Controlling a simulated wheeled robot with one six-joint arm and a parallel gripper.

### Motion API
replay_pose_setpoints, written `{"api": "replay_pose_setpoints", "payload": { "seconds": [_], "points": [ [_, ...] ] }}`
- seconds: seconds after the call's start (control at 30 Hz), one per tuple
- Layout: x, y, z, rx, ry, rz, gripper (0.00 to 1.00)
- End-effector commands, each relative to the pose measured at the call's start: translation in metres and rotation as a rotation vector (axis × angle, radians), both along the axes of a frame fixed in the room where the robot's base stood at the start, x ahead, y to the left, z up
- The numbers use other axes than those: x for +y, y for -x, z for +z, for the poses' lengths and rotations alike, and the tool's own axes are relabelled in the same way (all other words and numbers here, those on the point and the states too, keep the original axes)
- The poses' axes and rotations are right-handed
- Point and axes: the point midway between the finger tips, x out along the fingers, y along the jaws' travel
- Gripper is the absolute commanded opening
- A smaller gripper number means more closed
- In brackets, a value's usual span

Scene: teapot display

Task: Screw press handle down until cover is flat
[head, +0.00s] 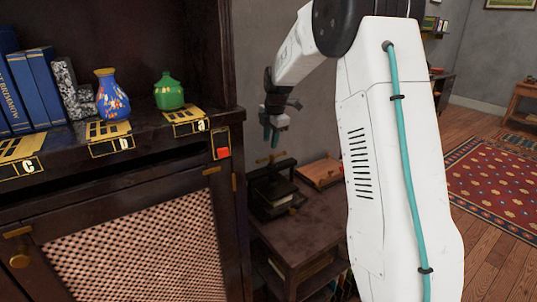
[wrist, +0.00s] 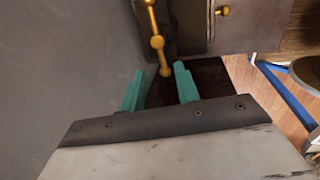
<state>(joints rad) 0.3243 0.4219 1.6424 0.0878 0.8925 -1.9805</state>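The press (head: 258,186) is a dark frame on a small wooden side table in the head view, with a brass bar handle (head: 270,158) on top. In the wrist view the handle (wrist: 157,42) is a brass rod with knobs, running from the top edge down between my fingertips. Its lower knob sits between the teal fingers without visible contact on both sides. My gripper (head: 271,136) is above the press, pointing down. My gripper (wrist: 160,84) is open, fingers well apart. A dark book-like block (head: 279,199) lies in the press; whether its cover is flat is unclear.
A brown flat box (head: 319,173) lies on the side table (head: 312,222) right of the press. A dark cabinet (head: 120,190) with blue books (head: 25,88), a floral vase (head: 112,96) and a green vase (head: 169,92) stands left. A grey wall is behind; open floor is right.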

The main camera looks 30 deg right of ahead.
Motion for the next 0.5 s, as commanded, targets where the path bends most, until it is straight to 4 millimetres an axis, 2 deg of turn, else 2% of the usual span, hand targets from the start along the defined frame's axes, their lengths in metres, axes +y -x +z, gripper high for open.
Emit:
{"api": "replay_pose_setpoints", "payload": {
  "seconds": [0.1,0.3,0.5],
  "points": [
    [0.001,-0.003,-0.021,0.005,-0.002,-0.001,0.32],
    [0.001,-0.009,-0.051,0.003,-0.001,-0.002,0.32],
    [0.001,-0.012,-0.065,0.002,-0.001,-0.002,0.32]
  ]
}}
